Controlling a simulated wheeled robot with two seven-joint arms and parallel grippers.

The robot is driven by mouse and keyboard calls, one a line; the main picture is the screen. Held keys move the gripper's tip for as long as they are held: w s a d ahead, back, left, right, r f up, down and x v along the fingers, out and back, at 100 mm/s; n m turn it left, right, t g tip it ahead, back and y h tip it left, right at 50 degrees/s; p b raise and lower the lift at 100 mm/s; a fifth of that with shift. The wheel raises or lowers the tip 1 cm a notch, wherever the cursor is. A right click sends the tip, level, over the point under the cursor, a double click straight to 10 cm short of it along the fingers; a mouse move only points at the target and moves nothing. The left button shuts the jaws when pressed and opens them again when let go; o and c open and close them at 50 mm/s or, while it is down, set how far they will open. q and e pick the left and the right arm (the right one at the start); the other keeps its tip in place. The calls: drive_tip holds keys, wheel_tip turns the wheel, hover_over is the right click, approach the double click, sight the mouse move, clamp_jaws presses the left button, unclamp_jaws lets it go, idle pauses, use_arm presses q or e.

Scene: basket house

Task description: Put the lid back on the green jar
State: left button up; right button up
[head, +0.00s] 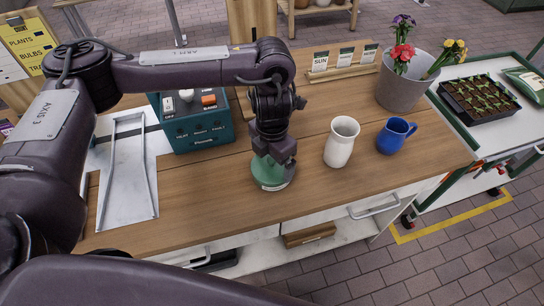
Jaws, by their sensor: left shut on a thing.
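The green jar (266,178) stands on the wooden worktop, near the middle of the head view. My left gripper (274,152) points down right over it, with its dark fingers at the jar's top. The gripper is shut on the lid, which is mostly hidden by the fingers. I cannot tell whether the lid touches the jar's rim. No separate lid lies on the worktop in view. My right gripper is not in view.
A cream vase (341,143) and a blue mug (395,136) stand to the right of the jar. A teal control box (196,133) and a metal tray (128,175) are to the left. A flower pot (402,88) stands behind the mug. The worktop's front is clear.

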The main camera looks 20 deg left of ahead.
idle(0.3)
use_arm(q)
drive_tip(key=o, duration=0.7)
drive_tip(key=shift+r, duration=0.1)
drive_tip(key=shift+r+p, duration=0.95)
drive_tip(key=shift+p, duration=0.05)
drive_tip(key=shift+r+p, duration=2.45)
drive_tip(key=shift+r, duration=0.05)
clamp_jaws()
